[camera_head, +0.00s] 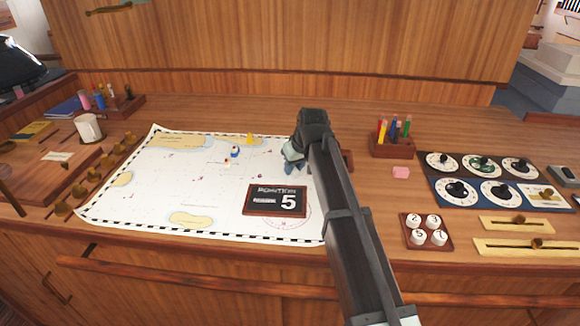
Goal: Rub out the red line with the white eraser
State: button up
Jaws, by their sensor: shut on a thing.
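A white chart (150,190) with a dashed black-and-white border lies flat on the wooden desk. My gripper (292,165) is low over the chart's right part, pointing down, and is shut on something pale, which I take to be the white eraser. My arm and gripper hide most of it, and I cannot tell whether it touches the chart. No other white eraser shows. I cannot make out the red line; my arm covers part of the chart's right side. Small faint red marks show elsewhere on the chart.
A mug (88,128) stands left.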

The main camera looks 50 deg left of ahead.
jog(key=shift+w+d, duration=0.3)
jog(key=shift+w, duration=0.05)
jog(key=shift+w+d, duration=0.7)
jog(key=shift+w, duration=0.2)
jog(key=shift+w+d, duration=0.7)
jog(key=shift+w, duration=0.15)
jog(key=shift+s+a, duration=0.75)
jog(key=shift+s, duration=0.15)
jog(key=shift+s+a, duration=0.7)
jog(key=shift+s, duration=0.2)
